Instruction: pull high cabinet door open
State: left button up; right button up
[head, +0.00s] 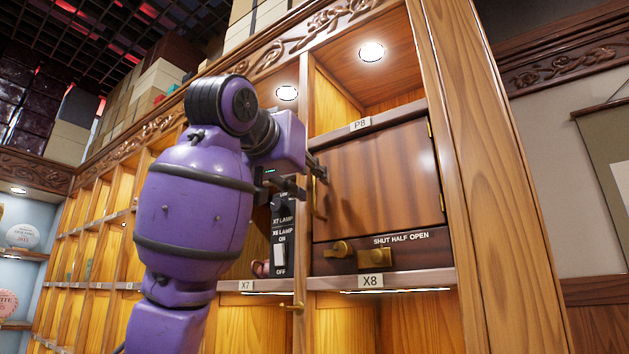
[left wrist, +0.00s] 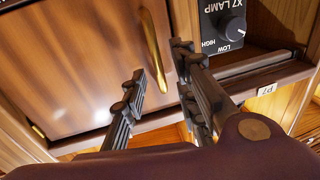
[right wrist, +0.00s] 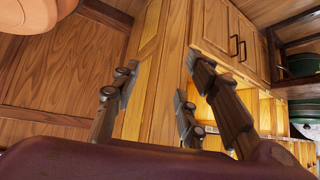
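The high cabinet door (head: 380,175) is a brown wooden panel in the bay between the P8 and X8 labels, and it looks closed. Its upright brass handle (head: 319,198) is at the door's left edge, with hinges on the right. My left gripper (head: 318,172) is at the handle, partly hidden by my own wrist. In the left wrist view the brass handle (left wrist: 155,45) runs down between the spread fingers of my left gripper (left wrist: 160,95), without clear contact. My right gripper (right wrist: 155,100) is open and empty, facing wood panels away from this door.
A lamp switch panel (head: 281,237) stands just left of the door. Below the door is a latch block (head: 375,257) marked SHUT HALF OPEN, with a brass knob (head: 338,249) beside it. A wooden post (head: 480,180) borders the bay on the right.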

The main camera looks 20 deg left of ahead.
pick_arm(q)
jog(key=w, duration=0.2)
jog(key=shift+w+d+f, duration=0.1)
jog(key=shift+w+d, duration=0.05)
jog(key=shift+w, duration=0.25)
jog(key=shift+s, duration=0.1)
jog(key=shift+s+r, duration=0.2)
jog(key=shift+s, duration=0.05)
jog(key=shift+w, duration=0.15)
jog(key=shift+c, duration=0.2)
jog(key=shift+w+f, duration=0.1)
jog(key=shift+c, duration=2.7)
grip_shut()
pick_arm(e)
jog(key=shift+w+a+r, duration=0.15)
jog(key=shift+w, duration=0.2)
jog(key=shift+w+a+r, duration=0.15)
jog(key=shift+w, duration=0.2)
